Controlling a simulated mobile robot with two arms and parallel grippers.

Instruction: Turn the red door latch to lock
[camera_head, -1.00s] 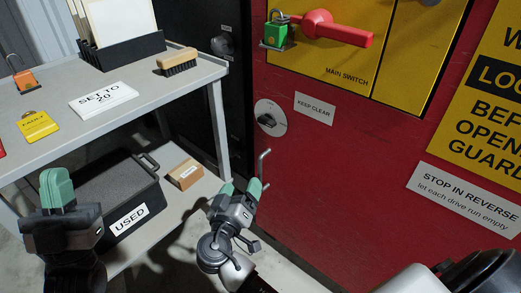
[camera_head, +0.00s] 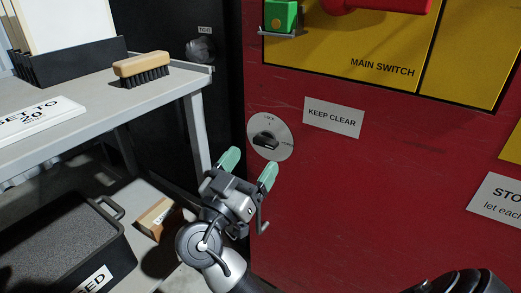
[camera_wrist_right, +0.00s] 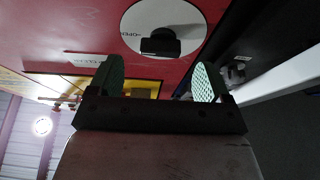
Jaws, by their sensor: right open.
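The latch of the red door (camera_head: 400,185) is a black knob (camera_head: 264,142) on a round pale plate (camera_head: 258,128). The plate reads LOCK at the top, with a partly legible word at the right. The knob's bar lies roughly level, tilted a little. My right gripper (camera_head: 248,168) is open, with green fingertips pointing up just below the plate. In the right wrist view the knob (camera_wrist_right: 160,43) shows ahead, between and beyond the fingertips (camera_wrist_right: 158,78), apart from them; the plate there bears the word OPEN. My left gripper is out of view.
A KEEP CLEAR label (camera_head: 332,116) sits right of the latch. A grey shelf (camera_head: 165,92) with a brush (camera_head: 141,68) stands left; a black bin (camera_head: 60,215) is below.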

